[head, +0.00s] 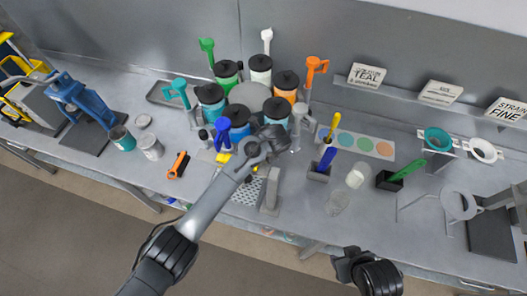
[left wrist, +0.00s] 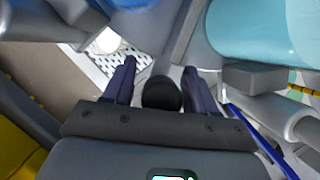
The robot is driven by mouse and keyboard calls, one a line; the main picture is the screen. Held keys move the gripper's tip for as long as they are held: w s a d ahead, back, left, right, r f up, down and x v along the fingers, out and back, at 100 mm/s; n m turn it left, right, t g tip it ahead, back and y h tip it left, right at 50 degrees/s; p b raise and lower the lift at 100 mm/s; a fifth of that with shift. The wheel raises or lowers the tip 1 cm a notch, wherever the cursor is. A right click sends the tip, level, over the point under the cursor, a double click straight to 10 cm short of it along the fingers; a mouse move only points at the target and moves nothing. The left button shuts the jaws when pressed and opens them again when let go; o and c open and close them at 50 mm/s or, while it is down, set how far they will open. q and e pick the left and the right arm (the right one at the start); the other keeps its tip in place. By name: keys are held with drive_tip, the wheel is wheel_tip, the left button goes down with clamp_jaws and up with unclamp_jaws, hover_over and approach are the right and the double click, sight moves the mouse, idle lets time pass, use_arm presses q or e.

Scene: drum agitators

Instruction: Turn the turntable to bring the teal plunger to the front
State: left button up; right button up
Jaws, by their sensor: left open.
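The turntable (head: 250,95) carries a ring of black-lidded canisters with coloured plungers around a grey hub. The teal plunger (head: 178,90) stands at the left side, beside a teal canister (head: 210,98). The blue plunger (head: 222,134) is at the front left, and a light-blue canister (head: 277,111) is at the front right. My left gripper (head: 268,142) is at the turntable's front right edge. In the left wrist view its fingers (left wrist: 157,88) are apart, with a black round knob (left wrist: 162,94) between them; contact is unclear. My right gripper (head: 348,264) is at the lower right, away from everything; its jaws are unclear.
A perforated tray (head: 247,190) and a grey post (head: 271,190) stand in front of the turntable. A blue press (head: 80,97) is at the left. A blue-handled tool (head: 326,160), small cups and strainers (head: 438,140) are to the right.

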use_arm(q)
drive_tip(key=shift+w+f, duration=0.1)
clamp_jaws()
idle(0.4)
